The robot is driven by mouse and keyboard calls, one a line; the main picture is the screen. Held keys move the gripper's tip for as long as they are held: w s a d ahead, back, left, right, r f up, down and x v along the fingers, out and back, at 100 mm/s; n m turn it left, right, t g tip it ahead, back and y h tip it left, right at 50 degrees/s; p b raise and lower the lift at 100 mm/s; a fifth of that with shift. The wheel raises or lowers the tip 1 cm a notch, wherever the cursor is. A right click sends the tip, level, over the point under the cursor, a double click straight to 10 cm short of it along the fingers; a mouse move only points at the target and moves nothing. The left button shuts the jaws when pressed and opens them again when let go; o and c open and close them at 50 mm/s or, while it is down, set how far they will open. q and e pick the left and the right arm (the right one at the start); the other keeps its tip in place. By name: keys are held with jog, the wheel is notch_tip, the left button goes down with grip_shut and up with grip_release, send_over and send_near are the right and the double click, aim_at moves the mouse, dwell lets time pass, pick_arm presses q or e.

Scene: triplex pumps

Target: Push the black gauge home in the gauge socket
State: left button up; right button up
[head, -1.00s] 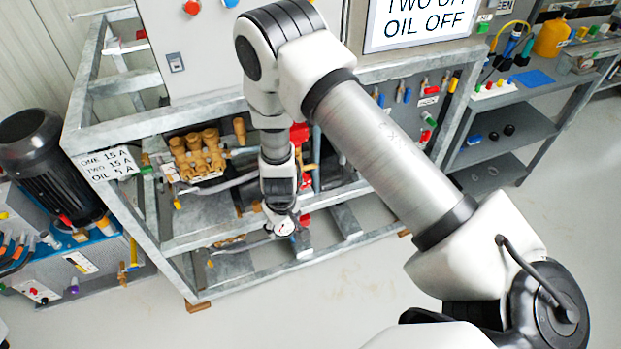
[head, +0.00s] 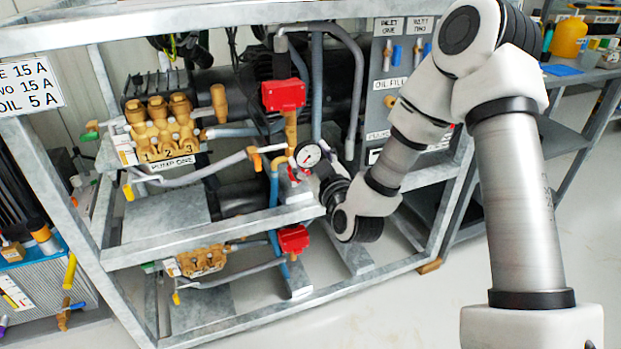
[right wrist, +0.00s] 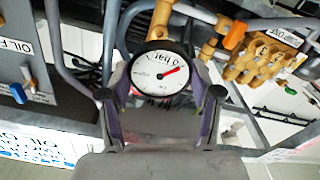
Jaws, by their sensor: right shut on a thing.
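The black gauge (head: 307,154) has a white round dial, a black rim and a red pointer. It also shows in the right wrist view (right wrist: 160,73), dial facing the camera and printed "bar". My right gripper (head: 320,170) is shut on it, with a finger on each side of the rim in the wrist view (right wrist: 160,92). In the head view the gauge is beside the brass fittings (head: 282,158) on the pipework right of pump one. The gauge socket cannot be made out, and I cannot tell whether the gauge is seated. My left gripper is not in view.
Pump one (head: 165,135) with brass caps stands left of the gauge. A red box (head: 283,94) on the brass riser is just above, and another red box (head: 293,239) is below. Grey pipes run close behind. The galvanised frame (head: 200,245) passes below the gripper.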

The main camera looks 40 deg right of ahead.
aim_at(301, 144)
jog(key=shift+r, duration=0.1)
jog(key=shift+x, duration=2.95)
jog(key=shift+p, duration=0.3)
jog(key=shift+w+d, duration=0.15)
jog(key=shift+w, duration=0.4)
jog(key=o, duration=1.6)
jog(key=shift+s, duration=0.1)
jog(key=v, duration=1.2)
